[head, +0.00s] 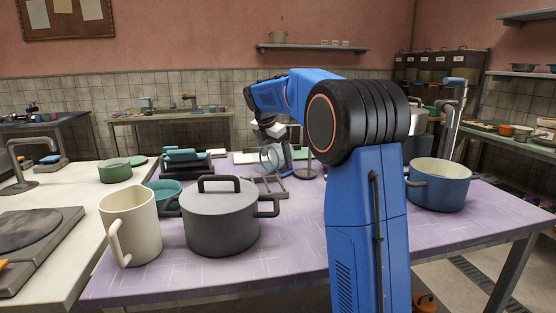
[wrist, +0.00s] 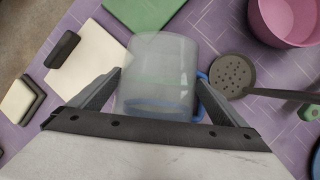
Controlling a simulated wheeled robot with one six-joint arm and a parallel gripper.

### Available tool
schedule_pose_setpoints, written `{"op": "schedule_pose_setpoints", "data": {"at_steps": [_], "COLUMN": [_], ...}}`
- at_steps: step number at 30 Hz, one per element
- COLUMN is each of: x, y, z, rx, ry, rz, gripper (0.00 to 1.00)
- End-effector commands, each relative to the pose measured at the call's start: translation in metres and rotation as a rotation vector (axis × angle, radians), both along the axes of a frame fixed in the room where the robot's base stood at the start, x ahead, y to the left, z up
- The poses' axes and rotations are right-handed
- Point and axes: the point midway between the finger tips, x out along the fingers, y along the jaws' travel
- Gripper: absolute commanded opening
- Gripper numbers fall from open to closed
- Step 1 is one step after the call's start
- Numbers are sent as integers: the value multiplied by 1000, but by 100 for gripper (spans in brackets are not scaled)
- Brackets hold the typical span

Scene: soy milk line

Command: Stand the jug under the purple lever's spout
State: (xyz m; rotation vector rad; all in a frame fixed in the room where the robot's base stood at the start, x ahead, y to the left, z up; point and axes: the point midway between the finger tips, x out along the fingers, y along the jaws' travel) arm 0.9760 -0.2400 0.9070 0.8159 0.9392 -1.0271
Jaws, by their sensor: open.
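A clear, see-through jug (wrist: 160,62) with a blue handle (wrist: 203,76) is in the middle of the wrist view. My gripper (wrist: 160,76) is open, with one finger on each side of the jug. I cannot tell whether either finger touches it. In the head view, the jug (head: 268,158) shows faintly at the back of the purple table, below my gripper (head: 270,132). Its base is partly hidden by nearer things. I cannot make out a purple lever or its spout in either view.
A grey lidded pot (head: 220,222), a cream pitcher (head: 131,226) and a blue pot (head: 438,186) stand on the purple table (head: 290,243). Near the jug are a perforated skimmer (wrist: 232,75), a pink bowl (wrist: 288,20), a green board (wrist: 143,10) and a white board (wrist: 88,68).

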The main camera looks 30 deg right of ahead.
Motion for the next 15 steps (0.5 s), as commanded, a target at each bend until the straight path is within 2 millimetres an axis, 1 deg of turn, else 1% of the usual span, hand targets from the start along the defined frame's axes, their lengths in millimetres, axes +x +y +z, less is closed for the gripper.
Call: {"op": "schedule_pose_setpoints", "data": {"at_steps": [9, 10, 11, 12, 14, 15], "x": [0, 0, 0, 0, 0, 0], "y": [0, 0, 0, 0, 0, 0], "z": [-1, -1, -1, -1, -1, -1], "rx": [0, 0, 0, 0, 0, 0], "ry": [0, 0, 0, 0, 0, 0], "rz": [0, 0, 0, 0, 0, 0], "gripper": [96, 94, 87, 77, 63, 53]}}
